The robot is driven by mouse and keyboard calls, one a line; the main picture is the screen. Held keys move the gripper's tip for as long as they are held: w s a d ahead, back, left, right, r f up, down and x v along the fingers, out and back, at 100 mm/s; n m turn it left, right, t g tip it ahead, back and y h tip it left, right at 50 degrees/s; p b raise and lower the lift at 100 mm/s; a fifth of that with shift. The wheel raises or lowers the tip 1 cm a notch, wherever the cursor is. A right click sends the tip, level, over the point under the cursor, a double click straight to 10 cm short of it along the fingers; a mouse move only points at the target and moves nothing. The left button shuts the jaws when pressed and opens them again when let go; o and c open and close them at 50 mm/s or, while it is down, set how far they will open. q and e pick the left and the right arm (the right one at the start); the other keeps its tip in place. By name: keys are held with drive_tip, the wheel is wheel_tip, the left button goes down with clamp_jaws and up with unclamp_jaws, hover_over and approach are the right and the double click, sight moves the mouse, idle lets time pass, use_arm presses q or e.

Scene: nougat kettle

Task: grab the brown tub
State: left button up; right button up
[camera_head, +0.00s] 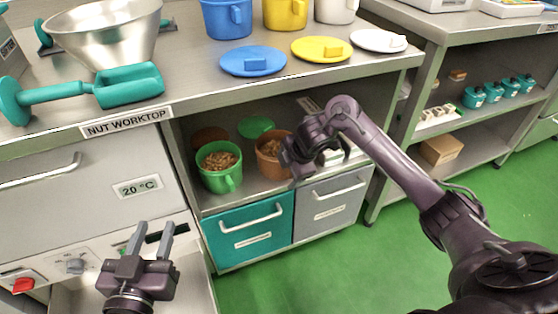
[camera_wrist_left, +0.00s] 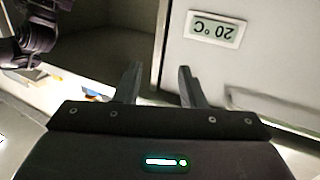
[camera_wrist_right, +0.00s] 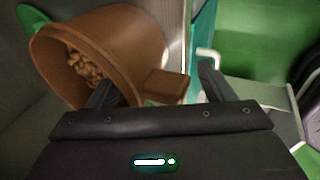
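The brown tub (camera_head: 268,158) holds brown nut-like pieces and stands on the shelf under the nut worktop, right of a green tub. My right gripper (camera_head: 291,167) is at the tub's right side and covers part of it. In the right wrist view the tub (camera_wrist_right: 135,45) looks tilted by the camera angle, and its block-shaped handle (camera_wrist_right: 166,86) lies between the fingers of my right gripper (camera_wrist_right: 160,88). A gap shows between handle and right finger; contact with the left finger is unclear. My left gripper (camera_head: 152,236) is open and empty before the cabinet front.
The green tub (camera_head: 220,166) stands close left of the brown one. A green lid (camera_head: 256,127) lies behind them. A teal drawer (camera_head: 248,234) and a grey drawer (camera_head: 331,202) are below the shelf. The worktop edge overhangs the shelf.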

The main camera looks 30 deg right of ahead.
drive_tip(key=shift+w+r, duration=0.1)
drive_tip(key=c, duration=1.3)
drive_tip(key=shift+o, duration=0.2)
